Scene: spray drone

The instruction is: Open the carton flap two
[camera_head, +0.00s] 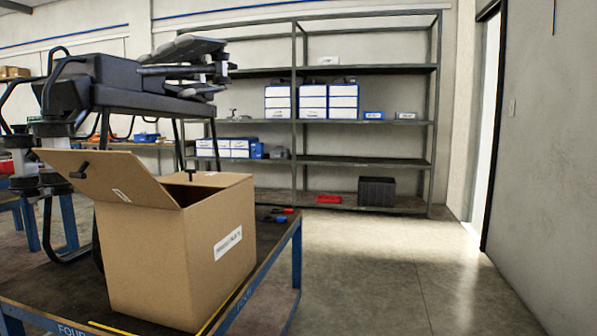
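A brown cardboard carton (155,262) stands at the near edge of a workbench, with a white label on its right-hand side. One flap (115,177) is raised and tilts out to the left, with a small black knob on it. Another flap (218,180) lies roughly level over the back right part of the top, also with a black knob. A dark opening (190,195) shows between the two flaps. The carton's inside is too dark to make out. My gripper is not in view.
A large black drone (125,85) with folded arms and thin legs stands behind and left of the carton. The blue-framed workbench (265,245) bears small red and blue items. Shelving (365,160) lines the back wall. The floor (390,270) to the right is clear.

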